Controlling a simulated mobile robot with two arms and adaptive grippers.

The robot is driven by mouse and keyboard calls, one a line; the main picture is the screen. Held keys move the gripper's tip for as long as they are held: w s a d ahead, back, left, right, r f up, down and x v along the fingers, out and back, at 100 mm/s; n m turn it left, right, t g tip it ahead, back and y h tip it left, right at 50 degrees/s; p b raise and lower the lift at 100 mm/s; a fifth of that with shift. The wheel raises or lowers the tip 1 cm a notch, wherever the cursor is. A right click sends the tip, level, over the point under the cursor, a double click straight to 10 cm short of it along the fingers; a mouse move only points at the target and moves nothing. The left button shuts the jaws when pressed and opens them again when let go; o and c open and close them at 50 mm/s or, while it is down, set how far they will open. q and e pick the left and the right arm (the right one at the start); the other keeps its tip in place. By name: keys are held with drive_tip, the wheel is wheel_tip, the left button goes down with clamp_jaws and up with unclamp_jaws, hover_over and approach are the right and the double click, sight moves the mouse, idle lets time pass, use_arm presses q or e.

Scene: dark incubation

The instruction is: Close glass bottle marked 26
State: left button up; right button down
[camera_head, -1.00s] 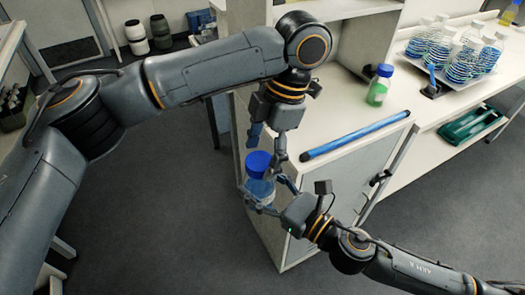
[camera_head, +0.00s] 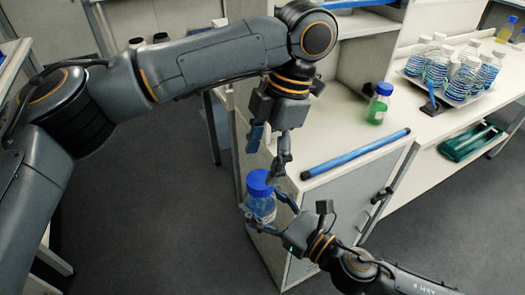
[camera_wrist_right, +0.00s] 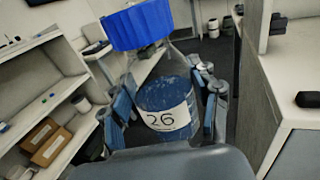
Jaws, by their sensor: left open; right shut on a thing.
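The glass bottle marked 26 (camera_wrist_right: 165,95) shows its label in the right wrist view, with blue contents inside. Its blue cap (camera_wrist_right: 140,24) sits on the neck and looks slightly tilted there; I cannot tell how tightly it sits. In the head view the bottle (camera_head: 262,207) is upright beside the counter's near corner, with the blue cap (camera_head: 260,182) on top. My right gripper (camera_head: 268,210) is shut around the bottle's body from the lower right. My left gripper (camera_head: 268,160) is open, pointing down just above the cap; I cannot tell whether a finger touches it.
The counter (camera_head: 325,150) holds a blue rod (camera_head: 355,153) and a green-filled bottle with a blue cap (camera_head: 380,103). A tray with several bottles (camera_head: 460,92) stands further right. A green rack (camera_head: 470,143) lies on the lower shelf. The floor at lower left is free.

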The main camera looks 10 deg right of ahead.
use_arm(q)
drive_tip(key=n, duration=0.5)
drive_tip(key=shift+r, duration=0.15)
drive_tip(key=n, duration=0.4)
drive_tip(key=shift+w+a+r+h, duration=0.1)
drive_tip(key=shift+r+h, duration=0.05)
drive_tip(key=shift+h, duration=0.15)
drive_tip(key=n, duration=0.6)
drive_tip(key=shift+r+n+h, duration=0.2)
drive_tip(key=shift+n+h, duration=0.1)
drive_tip(key=shift+n, duration=0.1)
drive_tip(key=n, duration=0.4)
drive_tip(key=shift+a+r, duration=0.1)
drive_tip(key=shift+r, duration=0.05)
drive_tip(key=n, duration=0.4)
drive_tip(key=shift+r+n+t+h, duration=0.15)
drive_tip(key=shift+n+t+h, duration=0.15)
drive_tip(key=shift+n, duration=0.1)
drive_tip(key=n, duration=0.6)
drive_tip(key=shift+a+r, duration=0.1)
drive_tip(key=shift+r, duration=0.15)
drive_tip(key=n, duration=0.4)
drive_tip(key=shift+r+h, duration=0.1)
drive_tip(key=shift+h, duration=0.3)
drive_tip(key=n, duration=0.6)
drive_tip(key=shift+r, duration=0.2)
